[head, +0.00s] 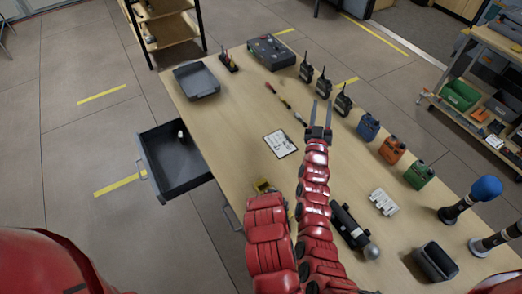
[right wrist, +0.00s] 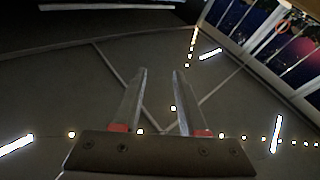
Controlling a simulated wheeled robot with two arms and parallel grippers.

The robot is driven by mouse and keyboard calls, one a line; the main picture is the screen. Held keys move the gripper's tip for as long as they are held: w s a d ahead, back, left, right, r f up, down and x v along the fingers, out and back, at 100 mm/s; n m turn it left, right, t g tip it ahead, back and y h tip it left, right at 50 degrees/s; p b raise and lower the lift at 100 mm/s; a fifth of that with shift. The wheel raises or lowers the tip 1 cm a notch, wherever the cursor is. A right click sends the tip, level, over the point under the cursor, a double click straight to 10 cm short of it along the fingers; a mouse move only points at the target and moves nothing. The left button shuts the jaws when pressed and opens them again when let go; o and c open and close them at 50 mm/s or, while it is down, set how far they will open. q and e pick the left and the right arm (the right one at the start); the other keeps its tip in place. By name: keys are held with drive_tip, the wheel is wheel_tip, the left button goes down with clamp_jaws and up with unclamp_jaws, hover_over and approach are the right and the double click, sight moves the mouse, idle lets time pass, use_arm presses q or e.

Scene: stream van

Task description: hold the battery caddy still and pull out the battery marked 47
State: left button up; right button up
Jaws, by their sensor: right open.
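My right gripper (head: 320,112) is open and empty above the table, pointing toward its far side. A small white block with several sections (head: 383,202) lies on the table to the right of my right arm. It may be the battery caddy, but I cannot tell. I cannot read a mark 47 anywhere.
The tabletop (head: 235,110) holds a clipboard (head: 280,143), several radios (head: 322,85), blue (head: 368,126), orange (head: 392,150) and green (head: 418,175) containers, a dark cylinder (head: 348,226) and a grey bin (head: 435,262). An open drawer (head: 160,185) juts out left.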

drive_tip(key=w+a+f+n+g+y, duration=0.2)
drive_tip(key=w+a+n+g+y, duration=0.15)
drive_tip(key=w+a, duration=0.4)
drive_tip(key=a+f+n+g+y, duration=0.1)
drive_tip(key=a+n+g+y, duration=0.6)
drive_tip(key=a, duration=0.5)
drive_tip(key=n+g+h, duration=0.8)
drive_tip(key=n+g, duration=0.3)
drive_tip(key=n, duration=0.3)
hover_over(261, 182)
wheel_tip(261, 182, down, 3)
wheel_tip(261, 182, down, 17)
drive_tip(key=shift+r, duration=0.15)
clamp_jaws()
